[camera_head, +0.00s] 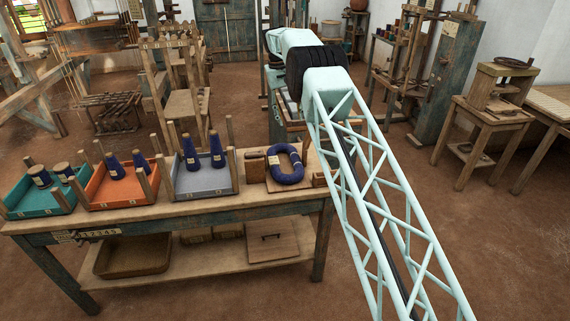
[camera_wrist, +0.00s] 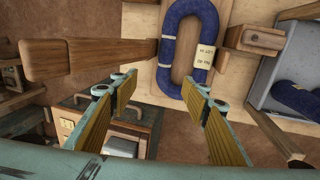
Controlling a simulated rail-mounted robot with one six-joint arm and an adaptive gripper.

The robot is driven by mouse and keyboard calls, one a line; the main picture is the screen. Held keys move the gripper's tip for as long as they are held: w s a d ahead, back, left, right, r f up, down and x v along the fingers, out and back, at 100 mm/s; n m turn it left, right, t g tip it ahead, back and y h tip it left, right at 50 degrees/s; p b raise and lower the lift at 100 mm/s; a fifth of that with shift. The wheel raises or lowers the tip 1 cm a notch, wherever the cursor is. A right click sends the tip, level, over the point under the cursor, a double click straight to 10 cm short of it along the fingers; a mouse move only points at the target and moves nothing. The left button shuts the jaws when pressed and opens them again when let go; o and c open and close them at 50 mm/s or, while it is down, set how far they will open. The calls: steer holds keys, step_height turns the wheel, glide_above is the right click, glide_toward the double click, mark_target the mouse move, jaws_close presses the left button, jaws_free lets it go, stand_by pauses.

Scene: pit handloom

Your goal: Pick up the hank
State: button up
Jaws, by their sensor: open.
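The hank (camera_head: 286,164) is a dark blue oval loop of yarn with a paper tag. It lies on a pale board at the right end of the wooden table (camera_head: 150,220). In the wrist view the hank (camera_wrist: 173,45) is at the top centre, its tag on the right side. My gripper (camera_wrist: 165,85) shows there with both fingers spread apart and nothing between them. The fingertips point toward the near end of the hank and appear apart from it. In the head view my gripper is not clearly visible.
A grey tray (camera_head: 203,190) with blue cones stands left of the hank, then an orange tray (camera_head: 122,203) and a teal tray (camera_head: 45,212). A wooden post (camera_wrist: 95,55) juts beside the hank in the wrist view. A wooden block (camera_wrist: 255,38) lies right of it.

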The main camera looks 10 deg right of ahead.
glide_above(293, 151)
steer(key=a, duration=0.3)
step_height(293, 151, down, 7)
steer(key=shift+d, duration=0.25)
steer(key=shift+s+f, duration=0.15)
steer(key=shift+d+f+b, duration=0.15)
steer(key=shift+d+f, duration=0.15)
steer(key=shift+f, duration=1.05)
steer(key=shift+d+f+b, duration=0.2)
steer(key=shift+d+f, duration=0.05)
steer(key=shift+f, duration=1.15)
steer(key=shift+d+f+b, duration=0.15)
steer(key=shift+d+f, duration=0.15)
steer(key=shift+f, duration=1.05)
steer(key=shift+f, duration=0.15)
steer(key=shift+d+f+b, duration=0.2)
steer(key=shift+d+f, duration=0.05)
steer(key=shift+f, duration=1)
steer(key=shift+d+f+b, duration=0.2)
steer(key=shift+f, duration=1)
steer(key=c, duration=1.1)
steer(key=shift+r, duration=0.1)
